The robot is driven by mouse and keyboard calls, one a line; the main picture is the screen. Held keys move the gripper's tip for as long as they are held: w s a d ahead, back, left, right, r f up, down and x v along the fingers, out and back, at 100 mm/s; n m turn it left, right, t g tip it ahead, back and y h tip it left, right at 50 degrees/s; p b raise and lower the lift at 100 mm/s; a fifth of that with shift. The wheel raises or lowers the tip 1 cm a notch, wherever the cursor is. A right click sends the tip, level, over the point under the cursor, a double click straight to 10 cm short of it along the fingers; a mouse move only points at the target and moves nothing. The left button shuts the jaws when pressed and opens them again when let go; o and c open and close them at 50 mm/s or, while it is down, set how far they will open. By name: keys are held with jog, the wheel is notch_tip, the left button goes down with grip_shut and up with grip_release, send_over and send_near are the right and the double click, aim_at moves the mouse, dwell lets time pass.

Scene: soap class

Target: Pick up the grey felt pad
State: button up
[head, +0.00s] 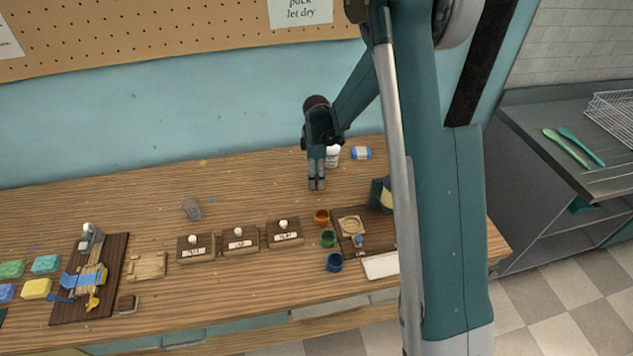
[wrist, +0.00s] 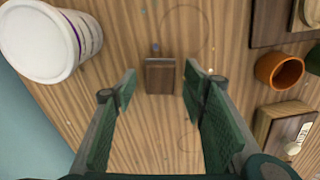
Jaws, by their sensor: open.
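My gripper (wrist: 158,85) is open and points down at the wooden bench top. In the wrist view a small dark brownish-grey rectangular block (wrist: 160,76) lies on the bench between the spread fingertips, with a gap on each side. It is the only piece there that could be the grey felt pad; its material is not clear. In the head view my gripper (head: 317,185) is over the back middle of the bench, in front of a white tub. The block cannot be told apart from the fingertips there.
The white tub (wrist: 45,40) stands close by at upper left in the wrist view. An orange cup (wrist: 279,71) and a labelled wooden box (wrist: 285,135) are at right. The bench's back left is mostly clear.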

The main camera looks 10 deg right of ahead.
jog(key=shift+c, duration=0.4)
jog(key=c, duration=0.9)
jog(key=shift+r+p, duration=0.4)
jog(key=shift+r, duration=4.6)
